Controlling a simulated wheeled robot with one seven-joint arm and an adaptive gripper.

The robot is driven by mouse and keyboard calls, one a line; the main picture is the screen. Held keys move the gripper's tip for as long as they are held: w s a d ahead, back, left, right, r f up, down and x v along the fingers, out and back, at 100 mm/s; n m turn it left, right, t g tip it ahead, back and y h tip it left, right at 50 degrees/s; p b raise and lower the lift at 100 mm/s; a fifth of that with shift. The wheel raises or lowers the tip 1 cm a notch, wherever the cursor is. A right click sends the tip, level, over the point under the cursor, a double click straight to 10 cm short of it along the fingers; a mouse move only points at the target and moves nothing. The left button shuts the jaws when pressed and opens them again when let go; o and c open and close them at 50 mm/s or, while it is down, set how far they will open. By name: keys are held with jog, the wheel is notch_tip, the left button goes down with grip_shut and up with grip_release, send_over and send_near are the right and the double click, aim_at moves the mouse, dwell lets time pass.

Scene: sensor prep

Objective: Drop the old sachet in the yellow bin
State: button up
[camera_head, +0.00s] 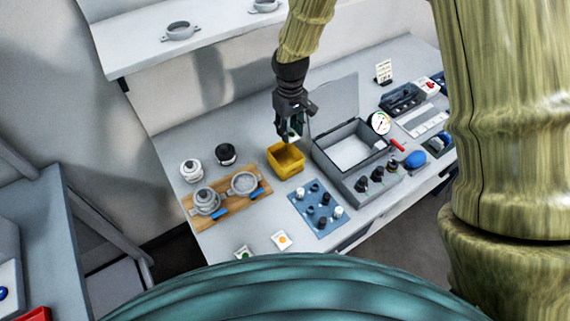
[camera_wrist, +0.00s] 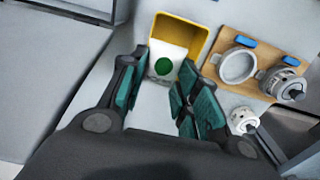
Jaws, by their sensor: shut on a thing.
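My gripper (camera_head: 290,134) hangs above the far side of the yellow bin (camera_head: 288,168) on the bench. In the wrist view my gripper (camera_wrist: 163,68) is shut on a white sachet with a green dot (camera_wrist: 163,67). The sachet hangs between the fingertips and overlaps the opening of the yellow bin (camera_wrist: 186,34) in that view. How high it is above the bin is hard to tell. In the head view the sachet is mostly hidden by the fingers.
An open grey case (camera_head: 350,152) with a raised lid stands right of the bin. A wooden board (camera_head: 228,208) with metal parts lies to the left. A blue mat (camera_head: 312,222) with small fittings and two sachets (camera_head: 281,240) are at the front.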

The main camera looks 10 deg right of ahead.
jog(key=shift+s+f+b, duration=0.35)
jog(key=shift+s+f, duration=0.05)
jog(key=shift+w+f, duration=0.15)
jog(key=shift+w, duration=0.05)
jog(key=o, duration=0.8)
jog(key=shift+s, duration=0.15)
jog(key=shift+o, duration=0.2)
notch_tip(320, 180, up, 12)
